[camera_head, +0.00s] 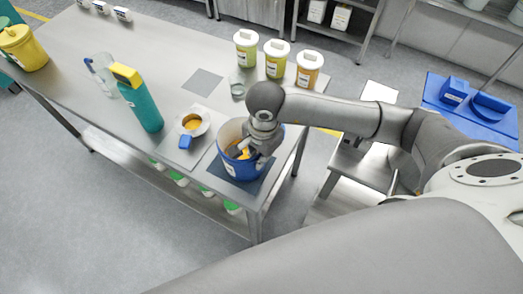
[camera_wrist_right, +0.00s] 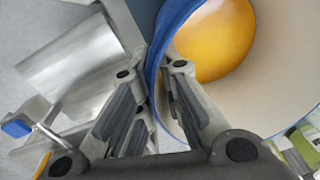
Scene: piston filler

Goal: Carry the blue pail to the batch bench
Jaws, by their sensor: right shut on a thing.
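The blue pail (camera_head: 234,170) stands upright over a dark square mat (camera_head: 261,187) at the near right corner of a steel bench (camera_head: 165,55). I cannot tell whether it rests on the mat or is slightly raised. My right gripper (camera_head: 262,152) is shut on the pail's rim at its right side. In the right wrist view, the pail (camera_wrist_right: 285,70) has a pale inside with yellow-orange contents (camera_wrist_right: 222,40). Its blue rim and wall lie between the fingers of the right gripper (camera_wrist_right: 164,75). My left gripper is not in view.
A scale-like plate with a small bowl (camera_head: 194,124), a teal bottle (camera_head: 143,105) and a clear jug (camera_head: 100,72) stand left of the pail. Several lidded tubs (camera_head: 276,58) line the far edge. A step stool (camera_head: 355,170) and blue trays (camera_head: 470,105) are at right.

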